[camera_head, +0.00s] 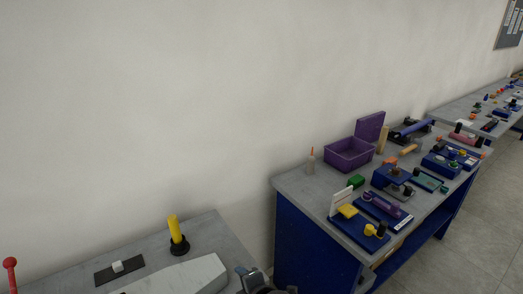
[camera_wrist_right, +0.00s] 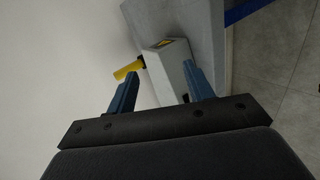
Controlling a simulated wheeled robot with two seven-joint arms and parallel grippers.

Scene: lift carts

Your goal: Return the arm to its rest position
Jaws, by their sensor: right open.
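My right gripper (camera_wrist_right: 160,84) is open in the right wrist view, with its two blue fingers spread apart and nothing held between them. In that view a pale angular block (camera_wrist_right: 164,72) and a yellow handle (camera_wrist_right: 126,71) lie beyond the fingers. In the head view, a dark and bluish part at the bottom edge seems to be of my right arm, mostly cut off. My left gripper is in neither view.
The near grey table (camera_head: 205,231) bears the yellow-handled piece (camera_head: 175,229), the pale block (camera_head: 188,275) and a black plate (camera_head: 113,271). A blue-sided table (camera_head: 298,184) to the right holds a purple box (camera_head: 350,155) and several tools. Grey floor (camera_head: 470,245) is open at far right.

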